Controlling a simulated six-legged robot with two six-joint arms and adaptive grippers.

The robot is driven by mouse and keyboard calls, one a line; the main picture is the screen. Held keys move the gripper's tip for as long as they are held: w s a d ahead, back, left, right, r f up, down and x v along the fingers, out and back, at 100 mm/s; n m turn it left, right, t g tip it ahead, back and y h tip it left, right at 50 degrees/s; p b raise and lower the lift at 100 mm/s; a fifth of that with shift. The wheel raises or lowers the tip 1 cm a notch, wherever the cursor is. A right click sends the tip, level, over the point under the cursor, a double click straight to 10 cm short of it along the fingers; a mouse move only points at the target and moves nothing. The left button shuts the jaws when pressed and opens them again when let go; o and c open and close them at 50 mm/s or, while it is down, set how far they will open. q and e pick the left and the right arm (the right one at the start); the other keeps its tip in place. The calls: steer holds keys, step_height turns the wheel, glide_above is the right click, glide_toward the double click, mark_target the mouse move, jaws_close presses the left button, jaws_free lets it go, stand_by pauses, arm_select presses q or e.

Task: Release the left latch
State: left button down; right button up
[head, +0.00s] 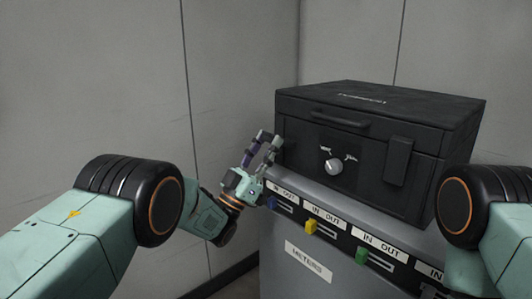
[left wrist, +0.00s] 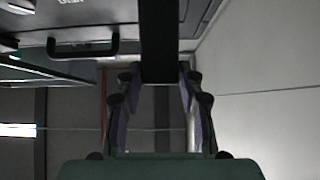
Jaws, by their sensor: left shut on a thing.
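The black case (head: 330,135) sits on a grey cabinet, its lid closed. My left gripper (head: 270,140) is at the left end of the case's front, its purple and dark fingers raised to the case. In the left wrist view the gripper (left wrist: 160,82) has its fingers on either side of a dark upright bar, the left latch (left wrist: 160,40), and is shut on it. In the head view the gripper largely hides this latch. A matching right latch (head: 398,161) lies flat against the front. My right gripper is out of view.
A carry handle (head: 340,119) and a white knob (head: 334,167) are on the case front. The grey cabinet (head: 290,225) below has IN/OUT labels and blue, yellow (head: 311,227) and green (head: 361,255) sliders. Grey walls stand behind and to the left.

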arm_select(q)
steer(key=shift+f, duration=0.15)
stand_by(0.4)
steer(key=c, duration=0.8)
jaws_free()
steer(key=shift+c, duration=0.2)
steer(key=v, duration=0.7)
steer(key=shift+f, duration=0.25)
steer(key=shift+s, duration=0.1)
